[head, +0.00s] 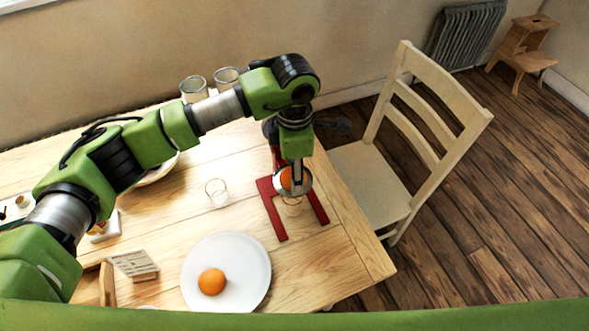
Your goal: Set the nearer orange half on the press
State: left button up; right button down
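The press has a red U-shaped base (266,198) near the right end of the table, and its upper part is mostly hidden behind my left arm. My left gripper (297,184) points down over the press, seen nearly edge-on. An orange half (286,179) shows right at its fingers, level with the press's metal cup. I cannot tell whether the fingers hold it or whether it rests in the cup. Another orange piece (211,281) lies on the white plate (255,262) at the table's front. My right gripper is not in view.
A small clear glass (216,190) stands left of the press, and another glass (292,204) sits within its base. A card (135,264) is left of the plate. A wooden chair (372,184) stands right of the table.

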pick_arm(q)
notch_tip(320, 180, up, 11)
jog(key=p, duration=0.4)
dwell(0.9)
jog(key=shift+s, duration=0.1)
dwell(0.4)
